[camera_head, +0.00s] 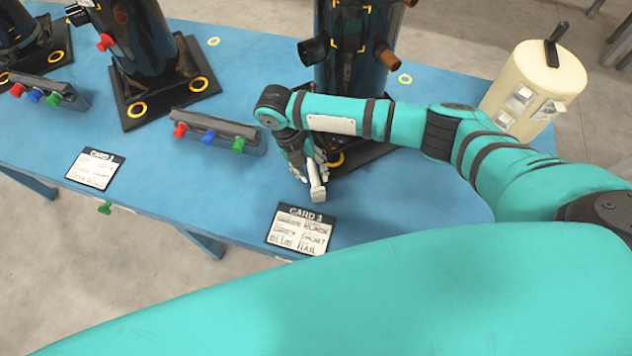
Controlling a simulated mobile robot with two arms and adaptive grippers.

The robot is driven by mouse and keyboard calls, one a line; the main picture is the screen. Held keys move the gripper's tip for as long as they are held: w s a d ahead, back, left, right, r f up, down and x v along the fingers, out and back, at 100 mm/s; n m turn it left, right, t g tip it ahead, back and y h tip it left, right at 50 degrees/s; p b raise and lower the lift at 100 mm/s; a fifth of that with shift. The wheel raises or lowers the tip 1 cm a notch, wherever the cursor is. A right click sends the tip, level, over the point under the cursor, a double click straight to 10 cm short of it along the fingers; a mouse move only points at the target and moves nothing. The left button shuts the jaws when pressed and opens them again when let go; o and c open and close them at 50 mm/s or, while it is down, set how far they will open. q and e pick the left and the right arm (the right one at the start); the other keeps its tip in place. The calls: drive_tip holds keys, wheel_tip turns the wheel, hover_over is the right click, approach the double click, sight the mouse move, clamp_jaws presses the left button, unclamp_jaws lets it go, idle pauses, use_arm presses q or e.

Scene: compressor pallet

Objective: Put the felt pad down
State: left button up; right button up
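My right gripper (309,176) points down over the blue table, in front of the rightmost black cylinder. Its fingers close around a small pale grey piece with a blocky lower end, which looks like the felt pad (318,194). The pad's lower end is at or just above the table top; I cannot tell whether it touches. The fingers hide its upper part. My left gripper is not in view.
The blue table (400,205) has free room right of the card marked CARD 3 (300,231). A rack with red, blue and green knobs (215,132) stands left of the gripper. A cream canister (530,88) stands at the back right. Black cylinders (140,38) stand on black bases.

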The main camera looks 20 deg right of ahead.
drive_tip(key=shift+s+f, duration=0.1)
clamp_jaws()
drive_tip(key=shift+a, duration=0.1)
idle(0.4)
